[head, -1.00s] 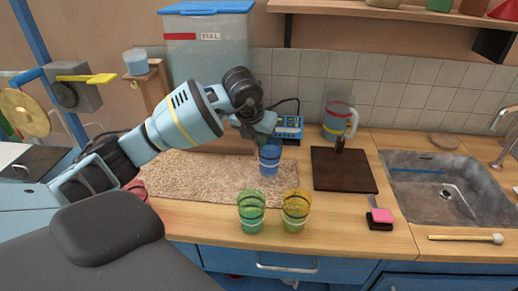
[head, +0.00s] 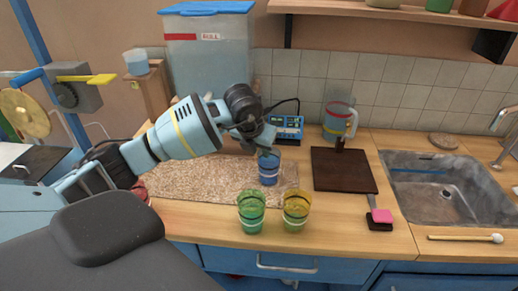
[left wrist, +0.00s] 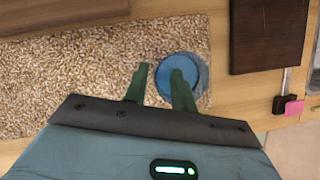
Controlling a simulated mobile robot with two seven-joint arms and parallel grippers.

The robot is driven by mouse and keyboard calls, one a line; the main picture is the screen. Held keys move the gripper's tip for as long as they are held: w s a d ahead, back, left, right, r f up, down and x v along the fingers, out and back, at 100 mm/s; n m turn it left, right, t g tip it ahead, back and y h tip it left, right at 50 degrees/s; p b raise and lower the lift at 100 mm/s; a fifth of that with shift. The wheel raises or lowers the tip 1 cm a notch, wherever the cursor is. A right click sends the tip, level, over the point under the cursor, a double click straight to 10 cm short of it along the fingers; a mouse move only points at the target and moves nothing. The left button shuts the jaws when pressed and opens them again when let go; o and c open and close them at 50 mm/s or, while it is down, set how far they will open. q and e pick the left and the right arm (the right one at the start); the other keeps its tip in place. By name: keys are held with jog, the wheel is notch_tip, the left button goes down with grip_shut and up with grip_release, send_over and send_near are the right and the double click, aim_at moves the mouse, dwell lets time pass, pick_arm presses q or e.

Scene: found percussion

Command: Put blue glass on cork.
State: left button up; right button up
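The blue glass (head: 268,170) stands upright on the right part of the speckled cork mat (head: 195,182), near its right end. In the left wrist view the blue glass (left wrist: 196,72) is seen from above, over the mat (left wrist: 80,75). My left gripper (head: 264,148) is right above the glass, pointing down. In the left wrist view its two green fingers (left wrist: 160,80) are apart, with a gap between them. One finger overlaps the glass and the other is left of its rim. Whether a finger touches the glass is hard to tell. My right gripper is not in view.
A green glass (head: 251,212) and a yellow glass (head: 296,210) stand near the counter's front edge. A dark board (head: 340,170) lies right of the mat, with a pink-and-black brush (head: 381,217) and a sink (head: 440,190) beyond. A meter (head: 289,128) stands behind.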

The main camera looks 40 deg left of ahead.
pick_arm(q)
jog(key=a+v, duration=0.1)
jog(key=v, duration=1.1)
jog(key=shift+d+p, duration=0.3)
jog(key=shift+d, duration=0.15)
jog(key=shift+w, duration=0.1)
dwell(0.9)
